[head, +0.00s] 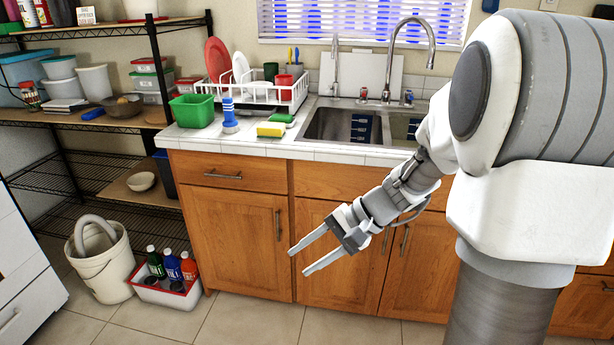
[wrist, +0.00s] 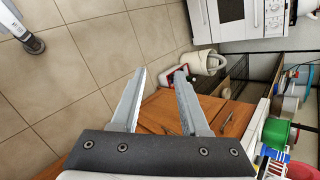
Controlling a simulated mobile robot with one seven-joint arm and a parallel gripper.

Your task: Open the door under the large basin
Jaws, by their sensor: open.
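The sink has a wide left basin (head: 318,127) and a right basin (head: 402,128) partly hidden by my arm. Below the sink, a wooden door (head: 335,285) stands shut; my gripper covers part of it. Its handle (head: 385,240) is a vertical metal bar near its right edge, beside my forearm. Another shut door (head: 425,275) adjoins on the right, with its handle (head: 405,240) near its left edge. My gripper (head: 299,262) is open and empty in front of the cabinets, pointing left. In the wrist view its fingers (wrist: 160,71) are apart with nothing between them.
A shut left cabinet door (head: 232,240) has a drawer (head: 232,172) above it. A bucket (head: 100,265) and a bottle tray (head: 165,292) stand on the floor at left, near a black wire shelf (head: 110,165). The tiled floor (head: 250,325) in front is clear.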

